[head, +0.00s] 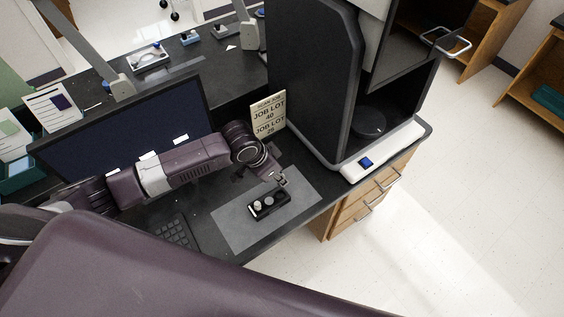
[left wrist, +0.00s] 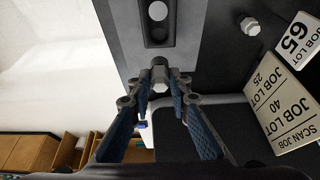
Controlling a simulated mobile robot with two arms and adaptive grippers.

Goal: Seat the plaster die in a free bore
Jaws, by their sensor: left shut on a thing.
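My left gripper (head: 281,178) is at the right end of the black block (head: 268,206) in the head view. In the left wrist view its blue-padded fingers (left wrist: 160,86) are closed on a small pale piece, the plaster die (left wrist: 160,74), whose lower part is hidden. The black block (left wrist: 173,42) shows beyond the die, with a dark round bore and a bore holding a pale round piece (left wrist: 157,11). I cannot tell whether the die touches the block. My right gripper is not in view.
The block lies on a grey mat (head: 230,219) on a dark desk. A job lot sign (head: 268,114) stands behind the arm, and a small pale hexagonal piece (left wrist: 250,26) lies near it. A monitor (head: 120,125), keyboard (head: 172,233) and large dark machine (head: 315,75) are nearby.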

